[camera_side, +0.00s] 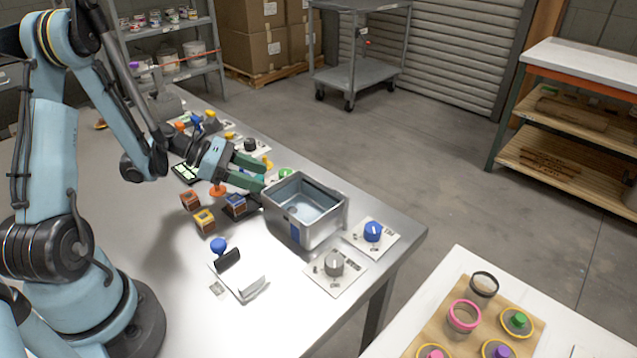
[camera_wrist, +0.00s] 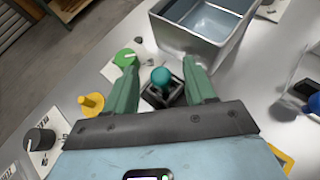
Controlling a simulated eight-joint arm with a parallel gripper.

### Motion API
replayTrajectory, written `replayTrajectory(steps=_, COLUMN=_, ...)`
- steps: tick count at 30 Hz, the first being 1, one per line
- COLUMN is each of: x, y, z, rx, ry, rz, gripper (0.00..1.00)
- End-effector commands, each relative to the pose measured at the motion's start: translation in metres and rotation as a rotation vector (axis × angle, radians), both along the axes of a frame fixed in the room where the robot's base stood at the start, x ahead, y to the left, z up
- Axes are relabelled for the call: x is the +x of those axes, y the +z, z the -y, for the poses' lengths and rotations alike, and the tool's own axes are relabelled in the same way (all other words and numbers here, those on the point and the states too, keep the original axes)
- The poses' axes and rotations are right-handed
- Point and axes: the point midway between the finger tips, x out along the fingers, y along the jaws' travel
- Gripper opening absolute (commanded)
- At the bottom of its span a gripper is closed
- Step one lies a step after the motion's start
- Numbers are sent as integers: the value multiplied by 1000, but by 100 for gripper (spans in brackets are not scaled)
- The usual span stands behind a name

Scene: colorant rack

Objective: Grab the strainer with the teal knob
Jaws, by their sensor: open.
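A teal round knob (camera_wrist: 160,77) stands on a dark square base (camera_wrist: 161,96) in the wrist view; I take this to be the strainer. My gripper (camera_wrist: 162,72) is open, with one green finger on each side of the teal knob and visible gaps to both. The fingers look apart from the base, but I cannot tell their height above it. In the side view my gripper (camera_side: 258,173) points toward the metal bin, low over the table, and it mostly hides the teal-knobbed piece.
A metal bin (camera_side: 335,212) stands just beyond my fingers. A green dial (camera_wrist: 125,57) and a yellow peg (camera_wrist: 92,103) lie left of them in the wrist view. Small colored boxes (camera_side: 204,221) stand nearby.

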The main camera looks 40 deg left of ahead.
Motion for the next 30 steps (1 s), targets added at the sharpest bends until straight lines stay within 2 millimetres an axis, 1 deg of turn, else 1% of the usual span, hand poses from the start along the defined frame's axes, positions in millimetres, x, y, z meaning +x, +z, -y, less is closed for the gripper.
replayTrajectory(steps=5, x=0, y=0, z=0, rx=0, ry=0, rz=0, gripper=55)
replayTrajectory(steps=15, x=0, y=0, z=0, rx=0, ry=0, rz=0, gripper=3)
replayTrajectory(steps=16, x=0, y=0, z=0, rx=0, ry=0, rz=0, gripper=0)
replayTrajectory(steps=25, x=0, y=1, z=0, rx=0, ry=0, rz=0, gripper=0)
replayTrajectory(steps=30, x=0, y=7, z=0, rx=0, ry=0, rz=0, gripper=0)
